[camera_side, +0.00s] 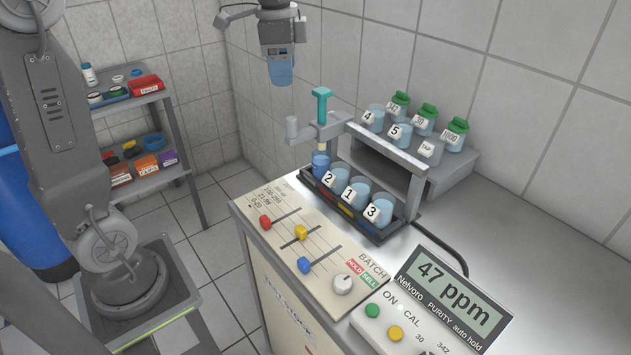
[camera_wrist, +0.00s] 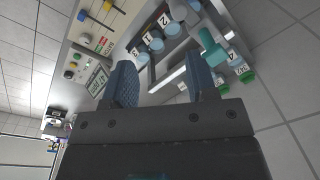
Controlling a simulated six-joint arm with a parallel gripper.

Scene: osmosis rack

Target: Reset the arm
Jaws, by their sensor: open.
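My gripper (camera_side: 281,72) hangs from the upper middle of the side view, pointing down in the air. It is above and to the left of the teal-handled probe in the picture, apart from it and from the bench. In the wrist view my gripper (camera_wrist: 162,82) shows its two blue fingers spread apart with nothing between them. The teal-handled probe (camera_side: 321,106) stands upright in a grey holder arm (camera_side: 305,130), over a small blue cup (camera_side: 320,163).
More cups and green-capped jars (camera_side: 424,120) stand behind. A slider panel (camera_side: 302,245) and a meter reading 47 ppm (camera_side: 450,292) are in front. The right bench (camera_side: 545,255) is clear.

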